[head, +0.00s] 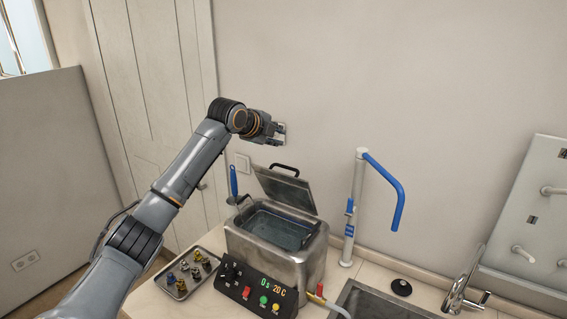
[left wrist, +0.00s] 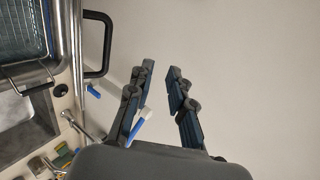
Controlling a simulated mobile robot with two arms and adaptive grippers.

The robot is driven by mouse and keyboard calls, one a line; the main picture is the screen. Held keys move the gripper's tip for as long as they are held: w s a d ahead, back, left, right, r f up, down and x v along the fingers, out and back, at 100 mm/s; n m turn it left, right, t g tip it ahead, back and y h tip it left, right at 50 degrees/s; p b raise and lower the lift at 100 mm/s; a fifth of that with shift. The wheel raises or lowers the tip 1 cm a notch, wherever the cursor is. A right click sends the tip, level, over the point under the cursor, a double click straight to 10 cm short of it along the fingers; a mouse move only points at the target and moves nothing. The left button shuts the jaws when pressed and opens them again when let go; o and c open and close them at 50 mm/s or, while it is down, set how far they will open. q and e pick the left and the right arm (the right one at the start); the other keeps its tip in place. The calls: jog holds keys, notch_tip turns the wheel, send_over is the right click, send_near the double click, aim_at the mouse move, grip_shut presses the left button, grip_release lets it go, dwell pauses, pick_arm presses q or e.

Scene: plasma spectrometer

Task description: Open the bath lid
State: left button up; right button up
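The metal bath (head: 290,262) stands on the counter with liquid inside. Its lid (head: 286,187) is raised and leans back at the rear of the bath, leaving the opening uncovered. A black handle (head: 285,167) is on the lid's upper edge; it also shows in the left wrist view (left wrist: 108,44). My left gripper (head: 283,136) is above and behind the lid, near the wall, apart from the handle. In the left wrist view the two fingers of my left gripper (left wrist: 160,78) are spread with nothing between them. My right gripper is in neither view.
A tray (head: 204,254) with several small parts lies left of the control panel (head: 256,290). A blue-handled tool (head: 233,181) stands at the bath's left. A stand with a blue arm (head: 356,205) rises to the right, beside the sink (head: 380,301). The wall is close behind.

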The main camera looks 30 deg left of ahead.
pick_arm(q)
jog(key=w+d+r+v, duration=0.1)
jog(key=v, duration=1.5)
jog(key=shift+s+r, duration=0.2)
jog(key=shift+r, duration=0.2)
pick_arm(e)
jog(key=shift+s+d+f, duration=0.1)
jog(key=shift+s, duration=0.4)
pick_arm(q)
jog(key=shift+a, duration=0.1)
